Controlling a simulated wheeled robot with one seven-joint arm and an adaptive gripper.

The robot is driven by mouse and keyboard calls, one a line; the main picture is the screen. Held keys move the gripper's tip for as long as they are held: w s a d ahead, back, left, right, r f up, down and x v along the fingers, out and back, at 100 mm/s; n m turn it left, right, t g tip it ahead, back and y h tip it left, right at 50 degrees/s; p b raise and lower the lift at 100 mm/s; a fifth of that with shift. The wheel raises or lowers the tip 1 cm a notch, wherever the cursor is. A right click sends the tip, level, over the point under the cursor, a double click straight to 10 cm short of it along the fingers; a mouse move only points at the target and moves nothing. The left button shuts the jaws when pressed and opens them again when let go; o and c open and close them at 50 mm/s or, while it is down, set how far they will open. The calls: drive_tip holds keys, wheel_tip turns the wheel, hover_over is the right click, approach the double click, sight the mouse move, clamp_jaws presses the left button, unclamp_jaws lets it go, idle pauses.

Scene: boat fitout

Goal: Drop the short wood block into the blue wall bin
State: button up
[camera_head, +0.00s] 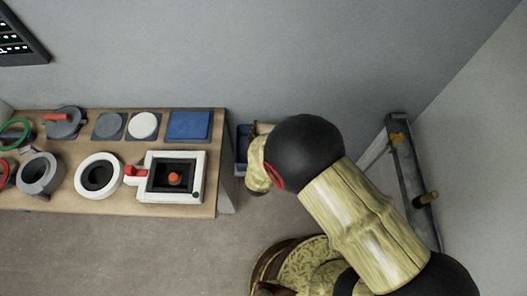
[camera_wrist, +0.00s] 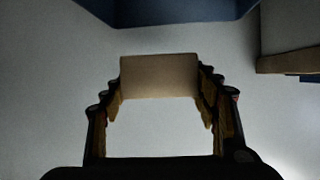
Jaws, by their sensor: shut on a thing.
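The short wood block (camera_wrist: 159,78) is a pale tan piece held across the fingertips of my gripper (camera_wrist: 160,85) in the wrist view. My gripper is shut on it, with a finger at each side. The blue wall bin (camera_wrist: 168,12) fills the top of the wrist view, beyond the block and apart from it in the picture. In the head view the blue wall bin (camera_head: 242,141) shows at the wall, just right of the bench, partly hidden by my arm. A sliver of the wood block (camera_head: 263,128) shows beside the bin there; my fingers are mostly hidden.
A wooden bench (camera_head: 228,125) at the left carries round fittings, a blue square plate (camera_head: 188,125) and a white framed box (camera_head: 200,163) with a red knob. A grey post (camera_head: 412,175) with a peg stands at the right. The bench edge (camera_wrist: 290,60) shows in the wrist view.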

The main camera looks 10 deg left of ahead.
drive_tip(key=shift+f+b, duration=0.85)
drive_tip(key=shift+f, duration=0.6)
drive_tip(key=o, duration=1.2)
drive_tip(key=shift+o, duration=0.3)
drive_tip(key=v, duration=1.2)
drive_tip(key=shift+r, duration=0.1)
